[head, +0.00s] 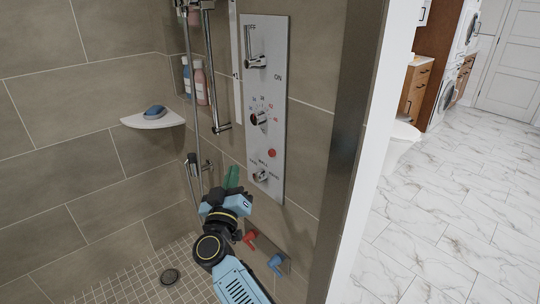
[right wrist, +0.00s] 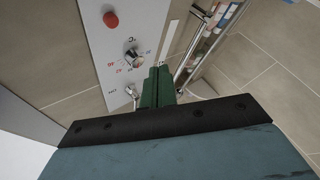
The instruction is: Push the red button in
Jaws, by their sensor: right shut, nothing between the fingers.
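The red button (head: 272,153) is a small round button on the white control panel (head: 279,88) on the shower wall. It sits below the numbered dial and above the lowest knob. In the right wrist view the red button (right wrist: 111,19) stands out from the panel at the upper left. My right gripper (head: 233,172) has its green fingers closed together with nothing between them. It is left of and slightly below the button, apart from it. In the right wrist view the closed fingertips (right wrist: 157,72) are to the right of and below the button. My left gripper is not in view.
The panel also has a top lever (head: 256,61), a dial (head: 259,118) and a bottom knob (head: 262,176). Red (head: 250,237) and blue (head: 276,262) valve handles are below. A shower rail (head: 214,75) and corner shelf (head: 152,120) stand left; the wall's end edge is right.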

